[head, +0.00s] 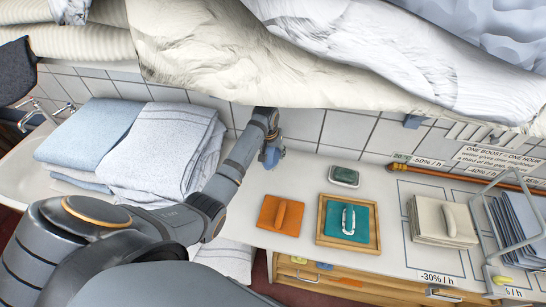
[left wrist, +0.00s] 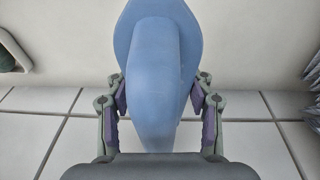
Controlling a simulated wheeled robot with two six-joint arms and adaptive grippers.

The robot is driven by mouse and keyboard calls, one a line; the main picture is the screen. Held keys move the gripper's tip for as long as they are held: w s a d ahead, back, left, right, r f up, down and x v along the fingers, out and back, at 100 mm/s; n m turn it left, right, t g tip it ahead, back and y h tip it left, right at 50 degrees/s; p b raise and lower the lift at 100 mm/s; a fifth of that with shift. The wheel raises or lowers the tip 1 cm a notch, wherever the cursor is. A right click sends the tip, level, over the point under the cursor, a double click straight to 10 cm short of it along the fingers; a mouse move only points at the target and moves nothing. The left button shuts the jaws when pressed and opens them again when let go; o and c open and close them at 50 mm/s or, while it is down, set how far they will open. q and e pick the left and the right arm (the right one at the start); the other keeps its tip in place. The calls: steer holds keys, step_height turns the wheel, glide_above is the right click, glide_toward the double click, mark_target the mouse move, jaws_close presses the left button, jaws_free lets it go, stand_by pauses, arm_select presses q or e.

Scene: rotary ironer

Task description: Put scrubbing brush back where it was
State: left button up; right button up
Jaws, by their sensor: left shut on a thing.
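My left gripper (head: 270,148) is at the back of the white counter (head: 310,258), near the tiled wall and right of the folded towels. It is shut on a smooth blue thing (left wrist: 157,75), which looks like the scrubbing brush. In the left wrist view its fingers (left wrist: 160,108) grip the blue thing from both sides. In the head view only a small blue part (head: 271,157) shows below the gripper. I cannot tell whether it touches the counter, and any bristles are hidden. My right gripper is not in view.
Right of the gripper lie a dark green piece in a pale dish (head: 344,176), an orange handled block (head: 280,215) and a teal handled block (head: 346,222) in a wooden tray (head: 376,243). Folded towels (head: 165,150) stand left. White linen (head: 210,50) hangs above. Bare counter surrounds the gripper.

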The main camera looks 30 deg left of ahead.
arm_select(q)
steer(key=p+x, duration=0.1)
steer(key=x, duration=0.2)
steer(key=shift+s, duration=0.1)
steer(key=shift+f, duration=0.75)
steer(key=shift+s, duration=0.1)
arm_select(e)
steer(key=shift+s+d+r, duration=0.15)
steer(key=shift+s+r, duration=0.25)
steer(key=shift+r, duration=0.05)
arm_select(q)
steer(key=shift+s, duration=0.1)
steer(key=o, duration=1.2)
steer(key=shift+f, duration=0.15)
steer(key=o, duration=0.4)
steer(key=shift+f, duration=0.15)
